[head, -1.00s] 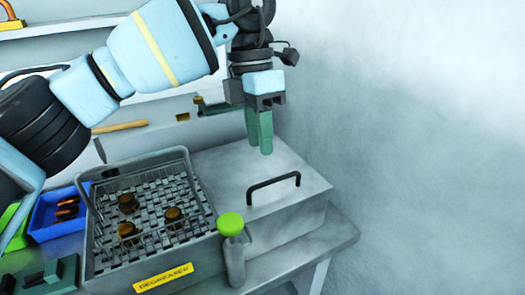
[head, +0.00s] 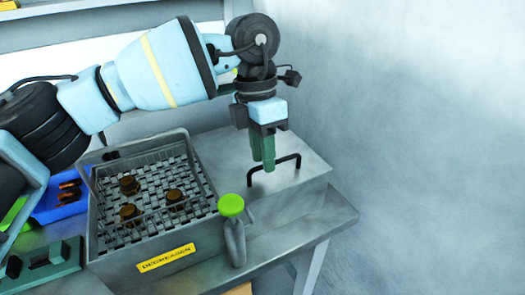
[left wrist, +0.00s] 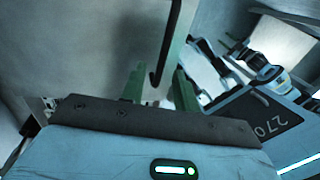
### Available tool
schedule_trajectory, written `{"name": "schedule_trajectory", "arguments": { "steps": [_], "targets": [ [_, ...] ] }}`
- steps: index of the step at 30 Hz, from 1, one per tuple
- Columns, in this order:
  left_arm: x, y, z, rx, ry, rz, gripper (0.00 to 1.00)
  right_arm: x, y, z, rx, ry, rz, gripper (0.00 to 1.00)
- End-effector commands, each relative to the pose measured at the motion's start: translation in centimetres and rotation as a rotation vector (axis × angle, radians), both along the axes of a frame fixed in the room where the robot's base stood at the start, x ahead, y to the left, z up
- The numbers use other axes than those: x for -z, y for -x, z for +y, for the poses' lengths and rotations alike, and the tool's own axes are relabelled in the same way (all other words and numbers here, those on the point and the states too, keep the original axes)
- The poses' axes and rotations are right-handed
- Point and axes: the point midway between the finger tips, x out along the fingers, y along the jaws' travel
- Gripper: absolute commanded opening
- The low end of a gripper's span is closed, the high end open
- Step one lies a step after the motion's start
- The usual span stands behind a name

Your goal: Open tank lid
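The grey tank (head: 118,272) has a yellow degreaser label (head: 166,258) on its front. A flat grey lid (head: 235,165) with a black bar handle (head: 293,158) lies on the right part of it. My left gripper (head: 263,166) points down at the handle, its green fingers in front of the bar's middle. In the left wrist view the black handle (left wrist: 166,40) reaches down into the gap between the two spread fingertips (left wrist: 159,85), so the gripper is open. I cannot tell whether a finger touches the bar. My right gripper is not in view.
A wire basket (head: 90,185) with several brown round parts sits in the tank's left part. A green-topped knob (head: 231,206) stands at the tank's front. A blue bin (head: 65,206) and a green fixture (head: 45,268) are at left. A plain wall is at right.

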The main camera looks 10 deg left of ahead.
Motion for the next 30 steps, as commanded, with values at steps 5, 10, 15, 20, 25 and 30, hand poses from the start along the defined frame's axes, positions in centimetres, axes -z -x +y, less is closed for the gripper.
{"name": "schedule_trajectory", "arguments": {
  "steps": [5,10,15,20,25,30],
  "targets": [
    [0.29,0.04,-0.02,0.000,0.000,0.000,0.31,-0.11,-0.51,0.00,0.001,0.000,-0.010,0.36],
    [0.27,0.04,-0.02,0.000,0.000,0.000,0.26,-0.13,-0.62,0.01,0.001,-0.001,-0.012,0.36],
    [0.25,0.04,-0.01,0.000,0.000,0.000,0.03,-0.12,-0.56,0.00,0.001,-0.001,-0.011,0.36],
    [0.24,0.04,-0.03,0.000,0.000,0.000,0.00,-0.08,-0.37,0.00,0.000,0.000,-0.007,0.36],
    [0.21,0.03,-0.02,0.000,0.000,0.000,0.00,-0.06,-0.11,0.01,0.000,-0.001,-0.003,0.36],
    [-0.45,-0.08,0.06,0.000,0.000,-0.001,0.00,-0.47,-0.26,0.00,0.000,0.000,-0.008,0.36]
  ]
}}
